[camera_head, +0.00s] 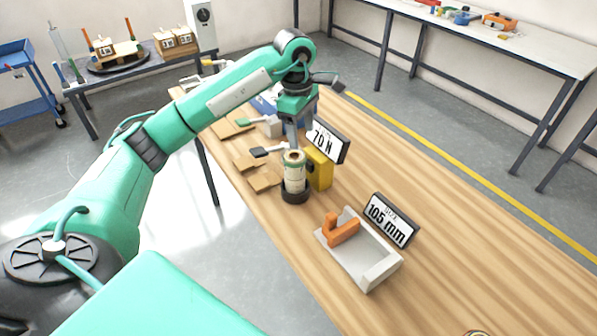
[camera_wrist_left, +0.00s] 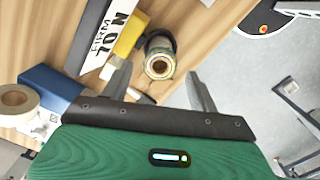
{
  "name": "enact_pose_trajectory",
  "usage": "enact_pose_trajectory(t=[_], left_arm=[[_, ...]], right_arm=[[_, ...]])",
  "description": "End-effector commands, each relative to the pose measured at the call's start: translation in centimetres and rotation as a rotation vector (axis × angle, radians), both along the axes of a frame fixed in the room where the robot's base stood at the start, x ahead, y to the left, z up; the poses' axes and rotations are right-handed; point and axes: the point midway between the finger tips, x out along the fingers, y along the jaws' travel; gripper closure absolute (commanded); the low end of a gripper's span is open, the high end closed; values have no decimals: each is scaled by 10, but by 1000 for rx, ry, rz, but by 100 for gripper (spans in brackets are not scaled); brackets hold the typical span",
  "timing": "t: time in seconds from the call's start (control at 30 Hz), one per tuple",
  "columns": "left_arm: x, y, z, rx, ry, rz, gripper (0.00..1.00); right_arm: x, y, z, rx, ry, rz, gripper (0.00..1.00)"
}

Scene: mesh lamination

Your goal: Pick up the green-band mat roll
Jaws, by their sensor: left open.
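The mat roll (camera_head: 294,172) stands upright in a dark round base (camera_head: 295,195) on the wooden table. It is pale with greenish bands, and its open end also shows in the left wrist view (camera_wrist_left: 159,65). My left gripper (camera_head: 292,138) is open and empty, just behind and above the roll in the head view. In the left wrist view its two fingers (camera_wrist_left: 160,88) are spread, with the roll beyond them and between their lines. They look apart from the roll. My right gripper is not in view.
A yellow block (camera_head: 320,169) and a "70 N" sign (camera_head: 328,141) stand right beside the roll. Brown flat pieces (camera_head: 265,181) lie to its left. A grey tray (camera_head: 377,274) with an orange part (camera_head: 341,229) and a "105 mm" sign (camera_head: 390,221) sit nearer. The table's right side is clear.

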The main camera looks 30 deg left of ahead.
Motion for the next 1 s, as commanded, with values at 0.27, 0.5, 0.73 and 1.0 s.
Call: enact_pose_trajectory(t=[0.27, 0.5, 0.73, 1.0], left_arm=[[-3, 23, -8, 81, 28, 17, 40], [-3, 21, -53, 77, 28, 16, 40], [-3, 21, -76, 77, 24, 16, 40], [-6, 17, -99, 75, 28, 16, 40]], right_arm=[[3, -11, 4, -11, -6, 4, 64], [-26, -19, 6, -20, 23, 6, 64], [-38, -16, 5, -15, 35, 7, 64], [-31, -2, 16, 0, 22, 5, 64]])
